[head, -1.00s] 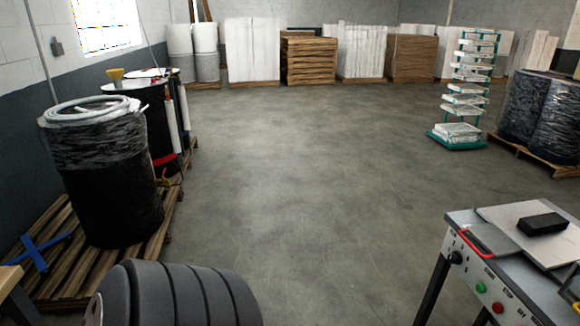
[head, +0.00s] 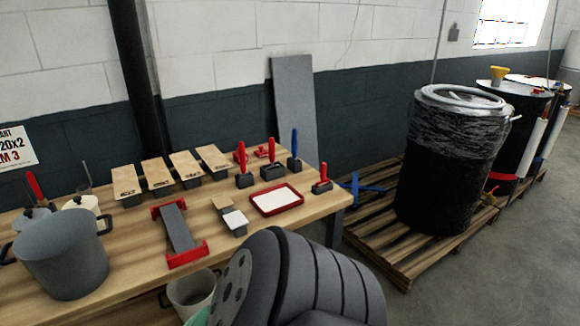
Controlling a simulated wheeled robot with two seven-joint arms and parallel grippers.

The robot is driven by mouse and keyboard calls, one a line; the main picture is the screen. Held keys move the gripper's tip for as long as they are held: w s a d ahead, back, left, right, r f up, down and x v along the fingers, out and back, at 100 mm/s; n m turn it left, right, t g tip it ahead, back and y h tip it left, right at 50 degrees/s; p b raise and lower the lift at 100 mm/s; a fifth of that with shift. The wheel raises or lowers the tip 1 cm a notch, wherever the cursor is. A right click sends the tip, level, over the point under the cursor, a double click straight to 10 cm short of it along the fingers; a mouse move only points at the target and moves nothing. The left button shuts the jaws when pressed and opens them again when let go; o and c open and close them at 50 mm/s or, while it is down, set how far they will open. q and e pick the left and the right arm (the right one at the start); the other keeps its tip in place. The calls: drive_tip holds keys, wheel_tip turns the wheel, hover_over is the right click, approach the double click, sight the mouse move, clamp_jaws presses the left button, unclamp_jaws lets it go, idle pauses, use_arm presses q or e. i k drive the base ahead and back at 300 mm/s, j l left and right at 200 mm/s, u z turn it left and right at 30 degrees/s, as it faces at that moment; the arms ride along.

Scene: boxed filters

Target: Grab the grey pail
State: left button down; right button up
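A large grey pail (head: 65,258) with side handles stands upright on the left end of the wooden workbench, near its front edge. A lighter grey bucket-like container (head: 190,293) shows low at the bench's front edge, partly hidden by my dark ribbed arm. Neither of my grippers shows in the head view.
The wooden workbench (head: 125,262) also holds a red-ended grey holder (head: 179,233), a red-rimmed tray (head: 276,199), tilted boards and red- and blue-handled tools. Smaller pots stand behind the pail. A black wrapped drum (head: 447,165) stands on a pallet (head: 405,255) at right.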

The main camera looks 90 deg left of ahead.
sight(69, 256)
drive_tip(key=u, duration=4.15)
